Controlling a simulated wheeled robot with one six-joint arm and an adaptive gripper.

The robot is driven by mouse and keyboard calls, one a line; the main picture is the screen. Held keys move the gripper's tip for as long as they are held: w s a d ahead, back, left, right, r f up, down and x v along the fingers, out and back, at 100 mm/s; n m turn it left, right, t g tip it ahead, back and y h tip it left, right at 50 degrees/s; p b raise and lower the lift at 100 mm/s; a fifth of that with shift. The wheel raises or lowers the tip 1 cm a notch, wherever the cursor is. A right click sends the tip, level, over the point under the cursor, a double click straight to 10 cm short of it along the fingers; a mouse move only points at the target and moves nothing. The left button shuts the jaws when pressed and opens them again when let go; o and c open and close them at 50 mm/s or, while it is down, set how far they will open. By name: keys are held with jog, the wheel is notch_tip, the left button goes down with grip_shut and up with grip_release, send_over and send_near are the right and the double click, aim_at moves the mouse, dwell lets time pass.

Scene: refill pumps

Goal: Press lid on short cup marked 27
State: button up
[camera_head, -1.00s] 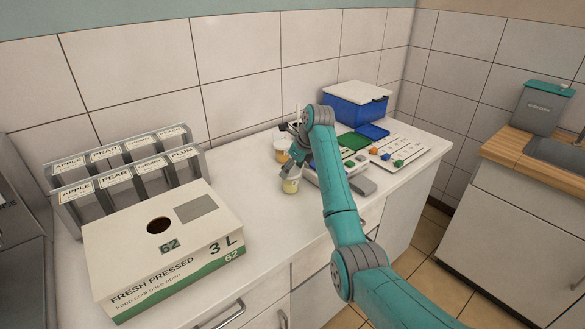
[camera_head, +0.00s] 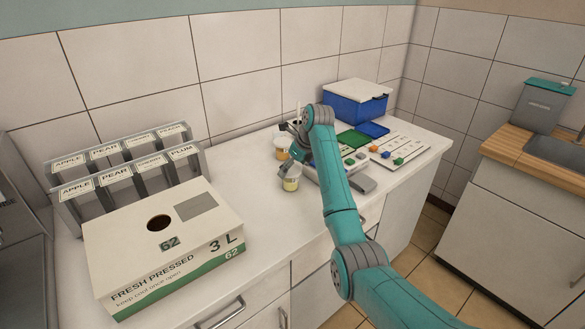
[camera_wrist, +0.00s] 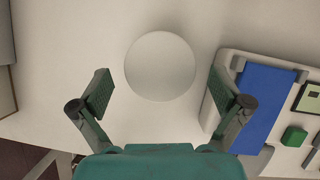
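A short cup (camera_head: 291,184) with pale yellow contents stands on the counter in the head view; no number on it can be read. In the wrist view a round white lid-like disc (camera_wrist: 160,64) lies ahead of my gripper (camera_wrist: 160,95), centred between its spread fingers. The disc hides whatever is beneath it, and I cannot tell whether it is pressed down. My gripper (camera_head: 289,168) also shows in the head view, pointing down just above and behind the short cup. The fingers are open and nothing is between their tips.
A second cup with orange contents (camera_head: 282,154) stands close behind. A tray (camera_head: 337,182) with a blue area lies to the right. A blue box (camera_head: 357,107) is at the back. A juice carton (camera_head: 165,245) and a labelled dispenser rack (camera_head: 125,170) fill the left; the counter between is clear.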

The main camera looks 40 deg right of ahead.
jog(key=w+a+r+v, duration=0.1)
jog(key=w+v, duration=0.1)
jog(key=v, duration=1.1)
jog(key=shift+d, duration=0.3)
dwell(0.4)
